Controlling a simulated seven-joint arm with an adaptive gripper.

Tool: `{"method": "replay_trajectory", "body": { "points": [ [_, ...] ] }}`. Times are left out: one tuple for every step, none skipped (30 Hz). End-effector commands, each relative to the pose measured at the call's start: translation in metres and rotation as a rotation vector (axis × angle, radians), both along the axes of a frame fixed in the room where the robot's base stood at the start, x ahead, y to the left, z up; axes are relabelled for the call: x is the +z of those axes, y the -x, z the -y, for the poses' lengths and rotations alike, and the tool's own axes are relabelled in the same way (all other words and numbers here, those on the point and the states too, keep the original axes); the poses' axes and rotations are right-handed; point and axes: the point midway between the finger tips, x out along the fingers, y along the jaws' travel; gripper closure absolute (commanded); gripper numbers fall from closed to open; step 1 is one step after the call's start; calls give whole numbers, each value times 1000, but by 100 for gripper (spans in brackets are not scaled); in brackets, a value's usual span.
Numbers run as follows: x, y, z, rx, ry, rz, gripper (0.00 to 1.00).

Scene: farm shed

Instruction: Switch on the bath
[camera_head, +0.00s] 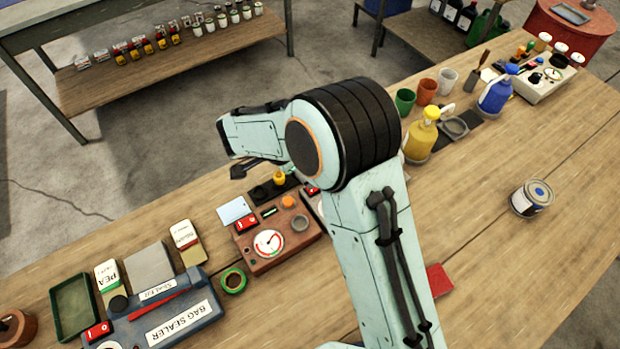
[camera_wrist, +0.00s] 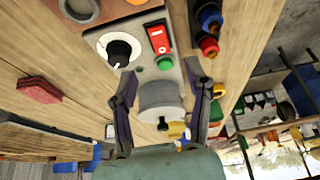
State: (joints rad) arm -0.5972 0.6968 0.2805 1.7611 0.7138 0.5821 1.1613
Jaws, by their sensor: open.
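The bath seems to be the grey unit (camera_wrist: 135,32) in the wrist view, though no label names it. It carries a black knob (camera_wrist: 119,50) on a white dial, a red rocker switch (camera_wrist: 159,40), a green button or lamp (camera_wrist: 165,63) and a pale round pot (camera_wrist: 160,97). In the head view my arm hides most of it; a red switch (camera_head: 311,190) peeks out beside the arm. My gripper (camera_wrist: 162,72) is open and empty, its fingers either side of the pot in the picture. I cannot tell the switch's position or whether the fingers touch anything.
A brown box (camera_head: 277,250) with a gauge and its own red switch (camera_head: 245,223) stands beside the unit. A bag sealer (camera_head: 180,322) is at lower left. A yellow bottle (camera_head: 421,138) and cups stand behind my arm. The bench's right side is mostly clear around a tin (camera_head: 522,203).

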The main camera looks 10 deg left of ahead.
Motion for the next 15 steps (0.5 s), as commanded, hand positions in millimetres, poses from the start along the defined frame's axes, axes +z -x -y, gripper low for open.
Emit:
{"method": "replay_trajectory", "body": {
  "points": [
    [10,3,-4,3,-3,3,50],
    [15,5,-5,3,-4,2,50],
    [21,6,-7,2,-2,3,50],
    [25,7,-8,1,-1,3,50],
    [29,8,-9,1,-1,3,50],
    [32,10,-10,2,-1,1,50],
    [34,10,-11,1,0,0,50],
    [36,11,-11,2,-1,1,50],
    [38,11,-12,2,-1,1,50],
    [38,12,-12,1,0,0,50],
    [39,12,-12,1,0,0,50],
    [39,12,-12,1,0,0,50],
    [39,12,-12,1,0,0,50],
    [39,12,-12,1,0,0,50],
    [39,12,-12,1,0,0,50]
  ]
}}
